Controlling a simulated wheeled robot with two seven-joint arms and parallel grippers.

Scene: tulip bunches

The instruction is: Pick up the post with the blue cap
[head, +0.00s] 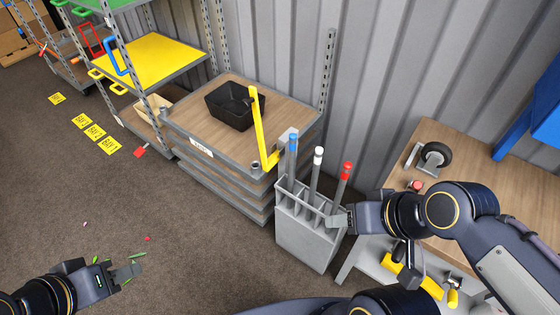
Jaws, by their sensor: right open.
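The post with the blue cap (292,158) stands upright in the leftmost part of a grey divided bin (307,243). A post with a white cap (317,168) stands in the middle and one with a red cap (344,181) at the right. My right gripper (338,221) is open at the bin's upper right edge, below the red-capped post and apart from the blue-capped one. Whether it touches the bin is unclear. My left gripper (128,272) is low at the left, far from the posts; its finger gap is not clear.
A wooden-topped stacked cart (200,120) with a black tray (233,112) and yellow handle (258,125) stands just behind the bin. A workbench (455,150) with a caster wheel (434,155) is at the right. Open floor (110,205) lies at the left.

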